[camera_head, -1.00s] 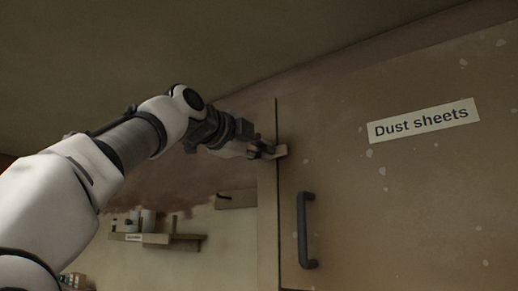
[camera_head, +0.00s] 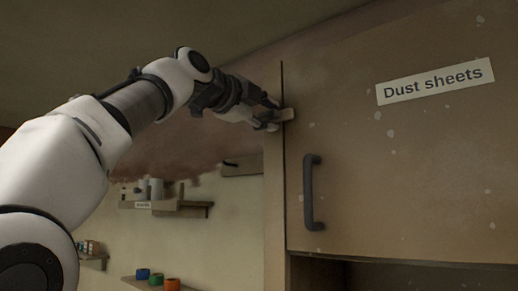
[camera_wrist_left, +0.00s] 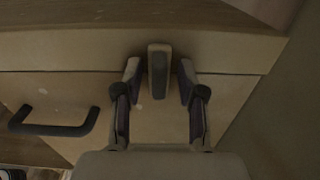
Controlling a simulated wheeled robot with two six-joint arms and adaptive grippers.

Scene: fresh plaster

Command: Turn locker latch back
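In the left wrist view the latch (camera_wrist_left: 159,70) stands across the door edge, between my left gripper's fingers. My left gripper (camera_head: 271,115) reaches it from the left. In the left wrist view the gripper (camera_wrist_left: 159,78) is open, with a gap on each side of the latch and neither finger clearly touching it. My right gripper is out of view.
A dark door handle (camera_head: 309,192) sits below the latch, right of the door edge. A "Dust sheets" label (camera_head: 436,80) is on the door. Wall shelves (camera_head: 175,208) with small items and coloured pots (camera_head: 157,279) are at the lower left.

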